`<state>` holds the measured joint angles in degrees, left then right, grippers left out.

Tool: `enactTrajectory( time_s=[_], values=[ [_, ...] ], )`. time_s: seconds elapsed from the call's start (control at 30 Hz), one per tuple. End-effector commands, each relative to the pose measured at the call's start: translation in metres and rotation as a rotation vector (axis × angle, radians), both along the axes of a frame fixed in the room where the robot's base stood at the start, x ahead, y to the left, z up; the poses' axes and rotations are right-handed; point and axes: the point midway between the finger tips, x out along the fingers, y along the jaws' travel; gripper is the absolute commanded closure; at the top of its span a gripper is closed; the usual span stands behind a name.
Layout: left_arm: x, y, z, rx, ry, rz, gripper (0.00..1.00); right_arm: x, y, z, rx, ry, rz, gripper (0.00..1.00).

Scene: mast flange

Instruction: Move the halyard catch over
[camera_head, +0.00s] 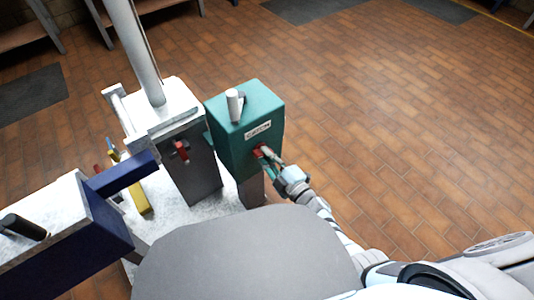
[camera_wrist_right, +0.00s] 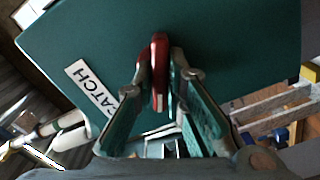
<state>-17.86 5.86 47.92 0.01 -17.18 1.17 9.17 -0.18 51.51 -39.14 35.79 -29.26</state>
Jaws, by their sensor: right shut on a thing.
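The halyard catch is a teal box (camera_head: 243,130) with a white label reading "CATCH" (camera_head: 257,130), standing on a post right of the mast. A red lever (camera_head: 258,151) sits on its front face. My right gripper (camera_head: 265,154) reaches it from the lower right and is shut on the lever. In the right wrist view, the two fingers (camera_wrist_right: 162,85) close on either side of the red lever (camera_wrist_right: 159,58), in front of the teal face (camera_wrist_right: 220,45). The fingertips partly hide the lever. My left gripper is not in view.
A pale mast (camera_head: 135,50) rises from a white-topped block (camera_head: 170,112) with a small red part (camera_head: 181,151) on its front. A dark blue box (camera_head: 65,240) with an arm stands at the lower left. Open brick floor (camera_head: 400,110) lies to the right.

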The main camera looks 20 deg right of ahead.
Motion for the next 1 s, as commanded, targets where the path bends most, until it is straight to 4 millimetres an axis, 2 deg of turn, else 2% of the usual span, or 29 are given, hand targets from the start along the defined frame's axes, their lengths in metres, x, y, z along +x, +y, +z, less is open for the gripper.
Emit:
enactTrajectory(
  time_s=[1.0],
  values=[
    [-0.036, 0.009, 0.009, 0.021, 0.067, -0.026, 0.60, 0.000, 0.000, 0.000, 0.858, 0.341, -0.002, 1.00]
  ],
)
